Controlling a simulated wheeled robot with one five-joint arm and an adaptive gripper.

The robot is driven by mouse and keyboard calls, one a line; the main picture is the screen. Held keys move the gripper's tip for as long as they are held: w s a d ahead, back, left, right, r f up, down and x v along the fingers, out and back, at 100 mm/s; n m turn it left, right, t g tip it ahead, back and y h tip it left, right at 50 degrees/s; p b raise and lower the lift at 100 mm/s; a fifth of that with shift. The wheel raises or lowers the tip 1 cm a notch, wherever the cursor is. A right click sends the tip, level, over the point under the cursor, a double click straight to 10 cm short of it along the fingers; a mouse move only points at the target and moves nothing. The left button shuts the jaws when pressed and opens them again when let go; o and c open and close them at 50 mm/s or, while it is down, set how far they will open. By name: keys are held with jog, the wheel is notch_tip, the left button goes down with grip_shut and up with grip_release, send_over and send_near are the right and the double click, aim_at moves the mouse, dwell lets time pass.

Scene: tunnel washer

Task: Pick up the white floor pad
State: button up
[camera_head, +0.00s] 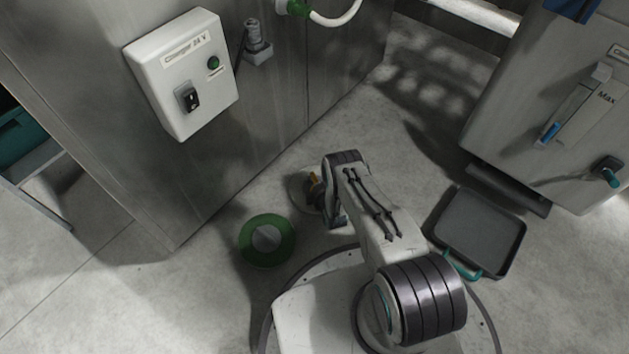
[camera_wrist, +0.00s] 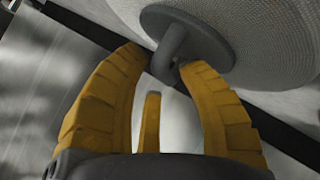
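A grey hooked handle (camera_wrist: 172,42) stands out from the plate. My gripper's yellow fingers (camera_wrist: 166,66) are spread on both sides of this handle, with its end between the tips. I see no clear grip on it.
A green ring-shaped pad (camera_head: 251,240) with a grey centre lies left of my gripper. A grey tray (camera_head: 480,232) with a teal handle lies at the right. A steel cabinet (camera_head: 290,105) with a white charger box (camera_head: 188,75) stands behind. A grey machine (camera_head: 545,100) stands at right.

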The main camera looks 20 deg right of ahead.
jog(key=shift+w+f, duration=0.1)
grip_shut()
dwell(0.4)
